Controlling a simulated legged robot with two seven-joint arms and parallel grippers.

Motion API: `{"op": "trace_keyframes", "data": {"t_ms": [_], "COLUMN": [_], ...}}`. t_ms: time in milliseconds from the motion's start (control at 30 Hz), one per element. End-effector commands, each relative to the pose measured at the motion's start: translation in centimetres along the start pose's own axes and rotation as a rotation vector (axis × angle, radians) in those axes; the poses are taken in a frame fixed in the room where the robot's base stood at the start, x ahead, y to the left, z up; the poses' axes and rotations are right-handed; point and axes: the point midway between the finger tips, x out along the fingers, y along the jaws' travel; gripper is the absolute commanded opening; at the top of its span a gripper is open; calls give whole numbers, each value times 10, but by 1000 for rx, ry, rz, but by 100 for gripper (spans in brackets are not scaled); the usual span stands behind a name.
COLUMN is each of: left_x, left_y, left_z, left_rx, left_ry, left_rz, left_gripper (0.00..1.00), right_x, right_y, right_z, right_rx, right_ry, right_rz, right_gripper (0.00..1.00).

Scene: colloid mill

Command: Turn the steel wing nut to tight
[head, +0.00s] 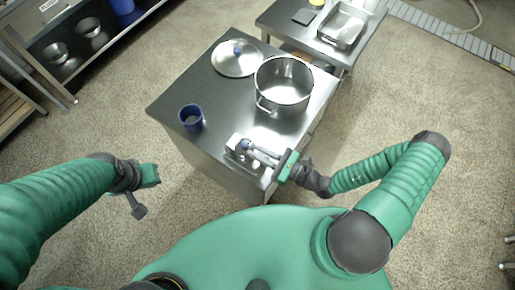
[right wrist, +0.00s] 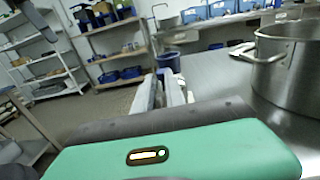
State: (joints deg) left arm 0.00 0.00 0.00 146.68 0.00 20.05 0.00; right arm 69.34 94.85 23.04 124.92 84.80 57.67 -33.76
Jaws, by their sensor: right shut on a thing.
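A small pale steel fixture (head: 238,158) sits at the near edge of the steel table, with a small blue part at its top. My right gripper (head: 249,148) reaches in from the right, and its fingers are closed at the top of this fixture. The steel wing nut is between the fingertips and mostly hidden by them. In the right wrist view the two pale fingers (right wrist: 162,92) point away, close together; the nut cannot be made out there. My left gripper (head: 145,190) hangs over the floor left of the table, away from everything; its finger gap is not clear.
The steel table (head: 222,120) holds a blue cup (head: 190,117), a large steel pot (head: 284,88) and a lid (head: 237,58). The pot also shows in the right wrist view (right wrist: 287,65). A second table (head: 275,20) with a tray stands behind. Shelves line the left.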

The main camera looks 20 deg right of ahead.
Motion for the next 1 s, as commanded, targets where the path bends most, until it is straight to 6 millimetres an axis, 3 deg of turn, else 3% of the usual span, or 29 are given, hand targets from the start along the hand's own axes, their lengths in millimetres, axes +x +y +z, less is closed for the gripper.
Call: {"op": "trace_keyframes", "data": {"t_ms": [133, 633, 667, 733, 1000], "left_x": [-8, -10, -10, -10, -10], "left_y": [0, 0, 0, 0, 0], "left_z": [-2, -2, -2, -2, -2], "left_rx": [0, 0, 0, 0, 0], "left_ry": [0, 0, 0, 0, 0], "left_rz": [0, 0, 0, 0, 0], "left_gripper": [0, 0, 0, 0, 0], "right_x": [0, 0, 0, 0, 0], "right_y": [-3, -4, -4, -4, -2], "right_z": [3, 2, 2, 2, 1], "right_rx": [-1, -4, -4, -3, -2], "right_ry": [-6, -7, -7, -7, -4], "right_rz": [-49, -70, -70, -69, -67], "right_gripper": [0, 0, 16, 25, 25]}}
